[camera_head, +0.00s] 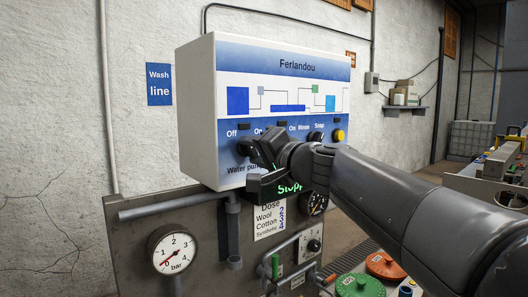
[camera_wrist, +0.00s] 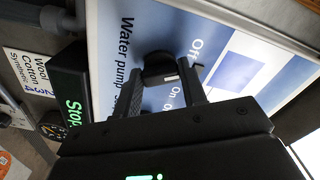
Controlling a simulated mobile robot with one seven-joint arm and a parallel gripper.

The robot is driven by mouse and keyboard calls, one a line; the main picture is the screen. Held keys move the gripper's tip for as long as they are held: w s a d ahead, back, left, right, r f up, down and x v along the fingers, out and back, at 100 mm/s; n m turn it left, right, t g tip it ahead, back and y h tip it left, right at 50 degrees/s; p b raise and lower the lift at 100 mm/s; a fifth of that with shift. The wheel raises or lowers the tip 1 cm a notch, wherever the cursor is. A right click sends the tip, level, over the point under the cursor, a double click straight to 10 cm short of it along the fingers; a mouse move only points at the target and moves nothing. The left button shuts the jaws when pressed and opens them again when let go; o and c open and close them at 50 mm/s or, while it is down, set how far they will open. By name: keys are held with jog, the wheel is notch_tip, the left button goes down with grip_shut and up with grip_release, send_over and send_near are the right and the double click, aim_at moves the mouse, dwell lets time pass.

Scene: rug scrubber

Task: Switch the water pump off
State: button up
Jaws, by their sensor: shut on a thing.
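The water pump knob (camera_head: 243,147) is a dark round knob on the blue lower band of the white control box (camera_head: 197,120). The labels "Off" and "On" stand above it and "Water pump" below it. In the wrist view the knob (camera_wrist: 157,64) sits between the two fingers of my gripper (camera_wrist: 163,78), which is shut on it. A small pale mark on the knob seems to point toward the "On" side. In the head view my gripper (camera_head: 256,154) reaches the panel from the right and hides part of the knob and labels.
A yellow button (camera_head: 339,135) is at the panel's right. A dark display (camera_wrist: 72,108) with green lettering sits under the box, close to my gripper. Below are a pressure gauge (camera_head: 173,250), a dose label (camera_head: 270,218), pipes, and green (camera_head: 360,286) and red (camera_head: 386,265) caps.

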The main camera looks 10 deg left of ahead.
jog(key=shift+f, duration=0.1)
jog(key=o, duration=1)
jog(key=v, duration=1)
jog(key=shift+s+d, duration=0.25)
jog(key=shift+s, duration=0.05)
jog(key=v, duration=0.9)
